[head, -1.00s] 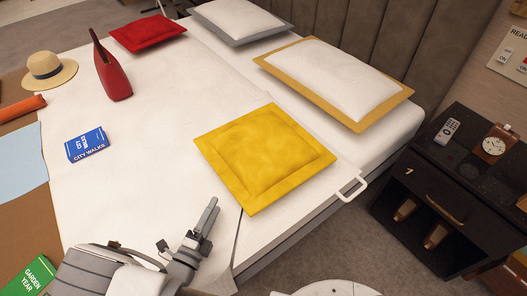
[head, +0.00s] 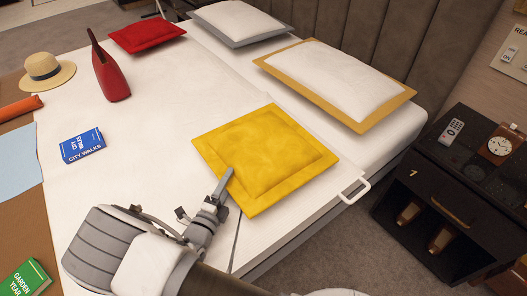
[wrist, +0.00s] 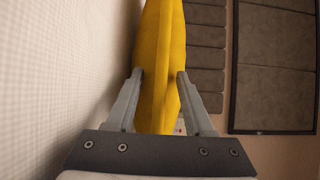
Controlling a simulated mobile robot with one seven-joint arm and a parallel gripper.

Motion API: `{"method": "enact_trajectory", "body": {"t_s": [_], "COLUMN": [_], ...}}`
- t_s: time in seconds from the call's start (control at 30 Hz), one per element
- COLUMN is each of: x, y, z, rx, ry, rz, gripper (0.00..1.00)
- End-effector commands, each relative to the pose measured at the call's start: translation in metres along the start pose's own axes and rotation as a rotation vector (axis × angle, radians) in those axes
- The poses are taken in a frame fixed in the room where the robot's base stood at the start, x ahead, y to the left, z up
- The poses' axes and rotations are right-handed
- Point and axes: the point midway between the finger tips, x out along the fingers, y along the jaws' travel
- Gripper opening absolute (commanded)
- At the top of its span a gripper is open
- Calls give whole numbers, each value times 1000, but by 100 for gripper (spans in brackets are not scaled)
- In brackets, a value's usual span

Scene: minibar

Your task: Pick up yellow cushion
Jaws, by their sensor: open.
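The yellow cushion (head: 268,150) lies flat on the white bed, near its front right edge. My gripper (head: 226,182) is at the cushion's near left edge in the head view. In the wrist view the cushion (wrist: 161,60) shows edge-on, and its edge lies between the two fingers of my gripper (wrist: 158,85). The fingers are open on either side of it; whether they touch it I cannot tell.
A blue book (head: 82,146), a red bag (head: 112,75), a red cushion (head: 146,34) and a large white pillow (head: 335,78) are on the bed (head: 140,130). A dark nightstand (head: 450,200) stands at right.

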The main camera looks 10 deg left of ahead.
Motion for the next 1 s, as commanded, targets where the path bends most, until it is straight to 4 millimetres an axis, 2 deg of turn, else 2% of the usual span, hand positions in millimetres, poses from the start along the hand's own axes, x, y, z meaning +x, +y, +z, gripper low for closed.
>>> {"method": "enact_trajectory", "body": {"t_s": [0.07, 0.3, 0.37, 1.0], "x": [0, -1, -1, -1], "y": [0, 0, 0, 0], "z": [0, 0, 0, 0], "rx": [0, 0, 0, 0], "ry": [0, 0, 0, 1], "rz": [0, 0, 0, 0], "gripper": [53, 10, 0, 0]}}
